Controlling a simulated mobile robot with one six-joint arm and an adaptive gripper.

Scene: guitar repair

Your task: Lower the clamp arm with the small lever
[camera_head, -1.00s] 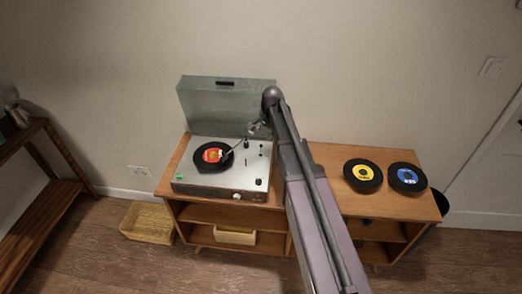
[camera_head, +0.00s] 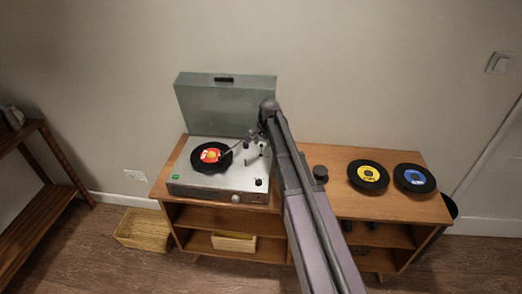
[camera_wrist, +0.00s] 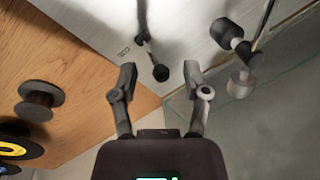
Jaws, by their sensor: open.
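The pictures show a turntable (camera_head: 220,183) with its lid up, not a guitar clamp. A small lever (camera_wrist: 161,72) with a black tip and thin metal stem rises from its silver deck in the wrist view. My gripper (camera_wrist: 161,82) is open, with one finger on each side of the lever's tip and no clear contact. The tonearm (camera_wrist: 265,22), with a black knob and a grey weight, is right of the fingers. In the head view the tonearm (camera_head: 229,151) reaches toward the record. Whether its tip touches the record is too small to tell.
A black record (camera_head: 197,161) with a red label lies on the platter. The raised lid (camera_head: 224,105) stands behind. On the wooden cabinet top (camera_head: 334,207) are a dark spool-shaped piece (camera_head: 320,173) and records with yellow (camera_head: 368,174) and blue (camera_head: 414,178) labels.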

